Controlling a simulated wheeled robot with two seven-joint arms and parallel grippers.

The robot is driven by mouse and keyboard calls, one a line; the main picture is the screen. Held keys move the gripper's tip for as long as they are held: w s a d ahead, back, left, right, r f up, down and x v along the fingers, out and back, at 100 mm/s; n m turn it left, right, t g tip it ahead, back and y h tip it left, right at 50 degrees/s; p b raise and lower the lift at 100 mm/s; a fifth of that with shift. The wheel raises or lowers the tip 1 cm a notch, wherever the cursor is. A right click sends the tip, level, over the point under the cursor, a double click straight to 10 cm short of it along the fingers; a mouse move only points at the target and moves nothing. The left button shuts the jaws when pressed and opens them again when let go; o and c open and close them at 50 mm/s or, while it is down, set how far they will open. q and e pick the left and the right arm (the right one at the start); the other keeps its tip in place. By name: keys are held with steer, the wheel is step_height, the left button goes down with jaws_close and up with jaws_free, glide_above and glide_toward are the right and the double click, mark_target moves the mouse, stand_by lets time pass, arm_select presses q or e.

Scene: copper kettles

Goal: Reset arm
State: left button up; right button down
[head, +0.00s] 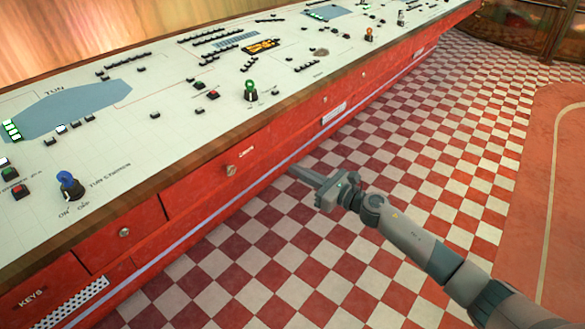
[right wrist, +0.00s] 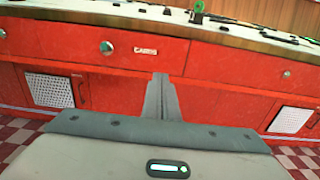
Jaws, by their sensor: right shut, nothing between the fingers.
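My right gripper (head: 303,174) reaches in from the lower right of the head view, over the checkered floor and in front of the red console's drawer front. Its fingers are together and empty. In the right wrist view the closed fingers (right wrist: 161,97) point at the red front below a drawer. A gap between fingertips and console cannot be judged exactly. My left gripper is in neither view.
The red console (head: 200,190) runs diagonally, with a pale control top holding a green-topped switch (head: 250,90) and a blue-topped switch (head: 68,184). Drawers with round knobs (head: 231,170) face me. The checkered floor (head: 420,150) to the right is clear.

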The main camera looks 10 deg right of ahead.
steer(key=shift+s, duration=0.1)
stand_by(0.4)
